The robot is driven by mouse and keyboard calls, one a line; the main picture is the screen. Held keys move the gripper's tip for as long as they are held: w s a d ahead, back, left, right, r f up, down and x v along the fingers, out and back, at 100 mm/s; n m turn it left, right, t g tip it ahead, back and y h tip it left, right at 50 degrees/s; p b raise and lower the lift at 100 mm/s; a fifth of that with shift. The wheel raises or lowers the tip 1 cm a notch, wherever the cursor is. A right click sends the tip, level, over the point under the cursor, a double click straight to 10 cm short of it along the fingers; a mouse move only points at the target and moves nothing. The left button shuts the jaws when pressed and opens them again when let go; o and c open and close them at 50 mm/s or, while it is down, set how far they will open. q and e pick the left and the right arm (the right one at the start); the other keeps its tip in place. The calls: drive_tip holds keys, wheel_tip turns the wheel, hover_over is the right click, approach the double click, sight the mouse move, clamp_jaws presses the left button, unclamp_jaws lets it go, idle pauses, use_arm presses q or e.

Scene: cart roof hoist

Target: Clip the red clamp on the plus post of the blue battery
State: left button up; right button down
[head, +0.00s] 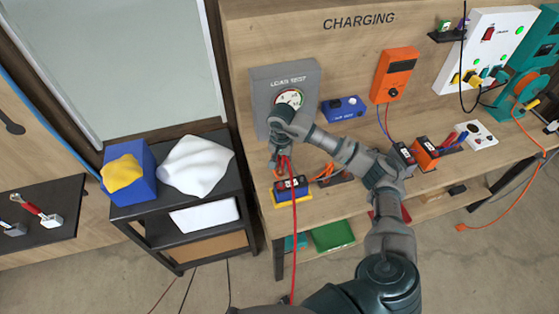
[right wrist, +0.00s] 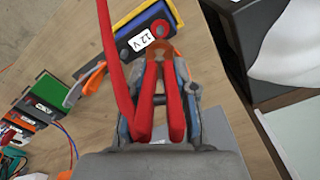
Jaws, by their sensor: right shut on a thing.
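The blue battery (head: 291,187) stands in a yellow holder (head: 294,202) near the front left corner of the bench. In the right wrist view the battery (right wrist: 122,37) shows a white "12 V" label. My right gripper (head: 281,161) is just above it, shut on the red clamp (head: 284,166). In the right wrist view the red clamp (right wrist: 158,95) lies between the fingers, its front end close to a round red part (right wrist: 160,29) on the battery, likely the plus post. I cannot tell whether they touch. My left gripper is not in view.
The red cable (head: 294,235) hangs down in front of the bench. A grey load tester (head: 262,90) stands behind the battery, a blue box (head: 343,109) to its right. Orange clamps (head: 327,173) lie close on the right. Other batteries (head: 424,152) stand further right.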

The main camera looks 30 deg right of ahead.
sight(282, 171)
drive_tip(key=shift+w+d+f, duration=0.2)
drive_tip(key=shift+d+f, duration=0.05)
drive_tip(key=shift+f, duration=0.05)
drive_tip(key=shift+w+d+f+b, duration=0.1)
drive_tip(key=shift+d+f+b, duration=0.05)
drive_tip(key=shift+f+b, duration=0.25)
drive_tip(key=shift+w+d+f+b, duration=0.1)
drive_tip(key=shift+d+f+b, duration=0.05)
drive_tip(key=shift+f+b, duration=0.55)
drive_tip(key=shift+f, duration=0.05)
drive_tip(key=shift+s+a+f+b, duration=0.2)
drive_tip(key=shift+f+b, duration=0.6)
drive_tip(key=shift+w+a+f+b, duration=0.1)
drive_tip(key=shift+a+f+b, duration=0.2)
drive_tip(key=shift+f+b, duration=0.5)
drive_tip(key=shift+f, duration=0.1)
drive_tip(key=shift+d, duration=0.4)
drive_tip(key=shift+a, duration=0.15)
drive_tip(key=shift+a, duration=0.4)
